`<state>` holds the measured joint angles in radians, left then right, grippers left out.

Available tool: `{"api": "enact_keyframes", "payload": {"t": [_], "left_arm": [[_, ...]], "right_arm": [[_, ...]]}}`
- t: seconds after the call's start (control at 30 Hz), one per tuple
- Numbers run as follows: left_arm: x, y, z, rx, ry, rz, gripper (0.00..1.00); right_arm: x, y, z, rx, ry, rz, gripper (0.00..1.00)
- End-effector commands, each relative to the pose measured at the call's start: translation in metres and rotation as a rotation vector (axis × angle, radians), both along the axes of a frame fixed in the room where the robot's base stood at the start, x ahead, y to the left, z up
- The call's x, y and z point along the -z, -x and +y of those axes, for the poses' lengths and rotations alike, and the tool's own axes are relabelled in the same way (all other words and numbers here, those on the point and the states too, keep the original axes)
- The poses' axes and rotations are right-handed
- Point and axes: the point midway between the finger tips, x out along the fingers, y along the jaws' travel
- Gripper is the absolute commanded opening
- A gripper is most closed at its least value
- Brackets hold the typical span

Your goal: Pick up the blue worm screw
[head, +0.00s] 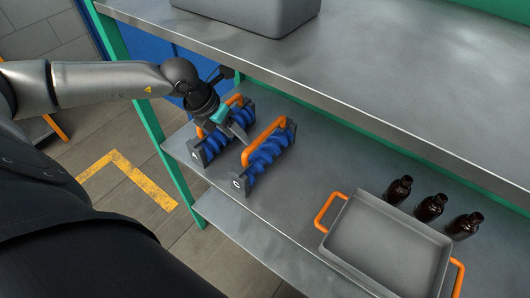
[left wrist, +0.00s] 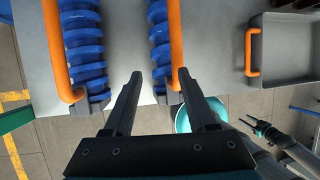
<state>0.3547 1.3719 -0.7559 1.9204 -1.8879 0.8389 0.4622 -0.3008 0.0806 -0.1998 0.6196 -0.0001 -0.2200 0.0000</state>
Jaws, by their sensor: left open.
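Two blue worm screws lie side by side on the grey metal shelf, each between dark end plates with an orange handle above. The left one (head: 217,142) is partly hidden by my left arm. The right one (head: 268,155) is in fuller view. My left gripper (head: 236,135) is open and empty, above the shelf by the right screw's handle. In the left wrist view its fingers (left wrist: 159,75) reach over the near end of the right screw (left wrist: 159,40), the right finger overlapping the handle's end. The left screw (left wrist: 84,45) also shows there. My right gripper (left wrist: 252,124) is small in that view.
A grey tray (head: 350,213) with orange handles stands to the right on the shelf (head: 310,170). Several brown bottles (head: 430,207) stand behind it. An upper shelf (head: 400,75) carrying a grey bin (head: 245,12) overhangs the back. A green post (head: 150,120) rises at the left.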

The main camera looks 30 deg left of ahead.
Motion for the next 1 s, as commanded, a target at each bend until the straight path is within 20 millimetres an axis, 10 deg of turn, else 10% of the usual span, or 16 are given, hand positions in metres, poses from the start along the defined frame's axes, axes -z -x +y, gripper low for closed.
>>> {"api": "enact_keyframes", "payload": {"t": [0.63,1.0], "left_arm": [[-0.001,-0.052,-0.031,0.002,0.005,-0.001,0.57],[0.045,-0.069,-0.04,0.0,0.002,0.0,0.57]], "right_arm": [[-0.002,0.0,0.0,-0.001,0.0,-0.001,0.5],[0.007,-0.001,0.0,0.0,0.0,-0.001,0.5]]}}
